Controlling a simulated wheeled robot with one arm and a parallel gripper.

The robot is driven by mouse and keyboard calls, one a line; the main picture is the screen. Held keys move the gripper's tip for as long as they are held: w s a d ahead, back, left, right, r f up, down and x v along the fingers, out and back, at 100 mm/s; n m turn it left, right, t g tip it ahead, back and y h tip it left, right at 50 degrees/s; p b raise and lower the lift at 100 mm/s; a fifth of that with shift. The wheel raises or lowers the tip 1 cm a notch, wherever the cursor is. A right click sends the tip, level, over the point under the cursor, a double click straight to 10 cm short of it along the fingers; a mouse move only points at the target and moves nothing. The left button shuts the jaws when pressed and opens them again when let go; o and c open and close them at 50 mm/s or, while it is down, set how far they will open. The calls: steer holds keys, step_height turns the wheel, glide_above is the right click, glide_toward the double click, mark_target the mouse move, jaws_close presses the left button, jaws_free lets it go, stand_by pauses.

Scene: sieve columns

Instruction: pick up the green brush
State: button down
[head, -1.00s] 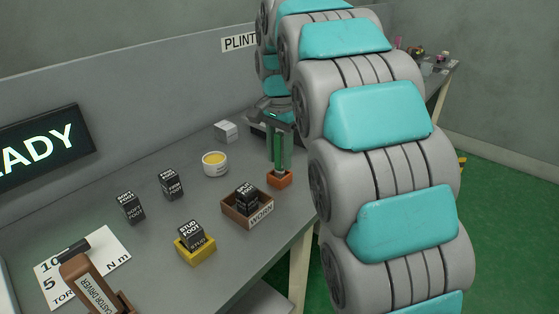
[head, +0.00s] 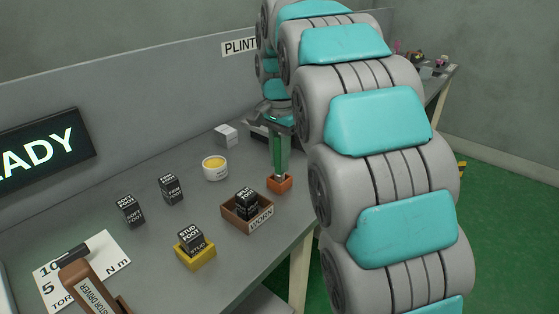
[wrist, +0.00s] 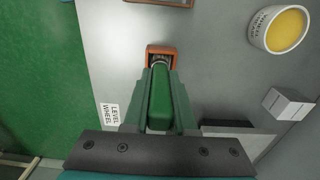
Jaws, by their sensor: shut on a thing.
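The green brush (head: 281,155) stands upright with its lower end in a small orange holder (head: 279,184) near the right end of the bench. My gripper (head: 279,142) is above the holder with its fingers around the brush handle, shut on it. In the wrist view the brush (wrist: 160,98) lies between the two green fingers of my gripper (wrist: 160,88), its far end at the orange holder (wrist: 160,50). The brush's lower tip is partly hidden by the holder.
A white cup with yellow contents (head: 215,168) and a white box (head: 226,135) stand left of the brush. A brown tray (head: 247,213) holds a black block. A yellow block holder (head: 196,254) and two black blocks are further left. The bench's front edge is close.

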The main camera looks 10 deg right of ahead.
mark_target(279, 137)
steer(key=shift+r, duration=0.9)
steer(key=shift+s+r, duration=0.1)
steer(key=shift+r, duration=0.7)
steer(key=s+a, duration=0.3)
steer(key=s, duration=0.4)
steer(key=s+a+r+b, duration=0.1)
steer(key=s+a, duration=0.2)
steer(key=s, duration=0.4)
steer(key=shift+s+a+r+b, duration=0.2)
steer(key=shift+s+a+b, duration=0.05)
steer(key=shift+b, duration=0.05)
stand_by(0.4)
